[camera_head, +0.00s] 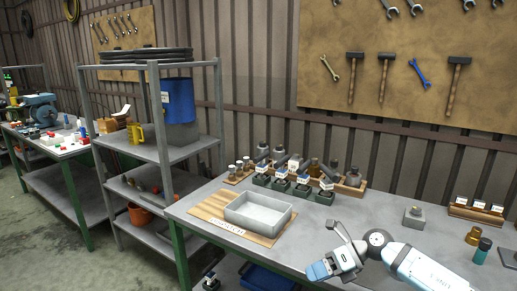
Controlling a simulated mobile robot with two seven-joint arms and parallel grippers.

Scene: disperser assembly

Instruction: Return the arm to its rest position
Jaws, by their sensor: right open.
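My right arm comes in from the lower right with a white link. My right gripper (330,250) is over the front of the grey workbench, to the right of the grey tray (259,212). Its jaws are open, and nothing shows between them. One finger points up and a blue-tipped part points to the left. My left gripper does not show.
The tray sits on a wooden board (205,208) on the workbench (388,200). Dark dispensers with white labels (303,189) and bottles stand behind it. At right are a grey block (414,217), an amber jar (474,236) and a teal-capped bottle (482,250). A metal shelf (150,151) stands left.

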